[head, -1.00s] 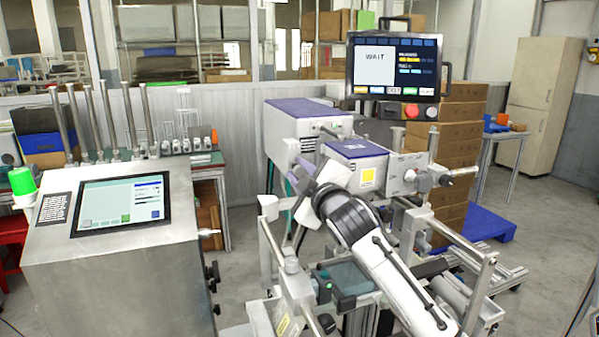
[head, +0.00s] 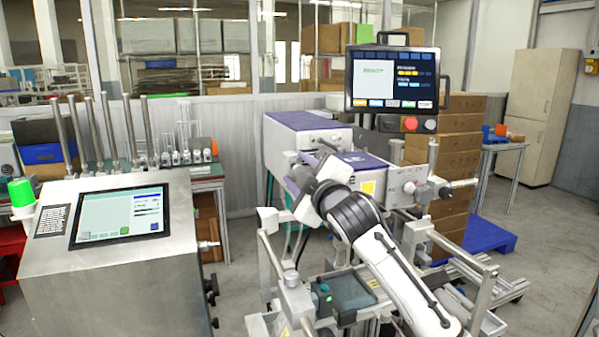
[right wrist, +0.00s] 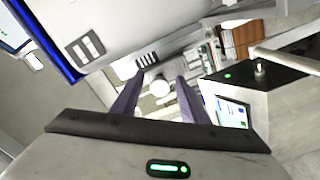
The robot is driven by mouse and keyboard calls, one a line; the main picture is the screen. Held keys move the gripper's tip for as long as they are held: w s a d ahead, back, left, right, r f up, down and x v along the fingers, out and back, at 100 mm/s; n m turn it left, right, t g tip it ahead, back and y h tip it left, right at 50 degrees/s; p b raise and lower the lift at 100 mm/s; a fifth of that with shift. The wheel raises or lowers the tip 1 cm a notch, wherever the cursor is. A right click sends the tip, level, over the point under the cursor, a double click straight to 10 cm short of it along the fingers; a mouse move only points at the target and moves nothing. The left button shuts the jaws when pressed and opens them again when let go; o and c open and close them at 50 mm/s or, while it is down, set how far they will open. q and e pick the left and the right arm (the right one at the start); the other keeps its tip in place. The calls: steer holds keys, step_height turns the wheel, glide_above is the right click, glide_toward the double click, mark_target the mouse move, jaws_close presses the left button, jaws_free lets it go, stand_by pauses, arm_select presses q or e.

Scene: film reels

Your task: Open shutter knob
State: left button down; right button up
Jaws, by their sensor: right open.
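The machine with purple tops has a rear box (head: 300,140) and a front head (head: 365,178) carrying a yellow label. My right gripper (head: 302,178) is at the left side of the front head, its fingers pointing away to the left. In the right wrist view the two dark purple fingers (right wrist: 158,92) are apart. A pale round thing (right wrist: 160,88) shows between them; I cannot tell whether it is the shutter knob or how far off it is. My wrist partly hides the front head. A dark knob (head: 445,191) is on the right end. My left gripper is not in view.
A monitor (head: 393,78) stands above the machine, with a red button (head: 410,123) below it. A steel console (head: 118,255) with a touch screen stands at left. The metal frame (head: 290,275) lies below my right arm. Stacked cartons (head: 460,135) stand behind.

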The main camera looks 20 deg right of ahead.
steer(key=shift+s, duration=0.15)
steer(key=s+b, duration=0.1)
steer(key=s, duration=0.9)
steer(key=shift+d+b, duration=0.2)
steer(key=shift+b, duration=0.15)
steer(key=shift+f, duration=0.1)
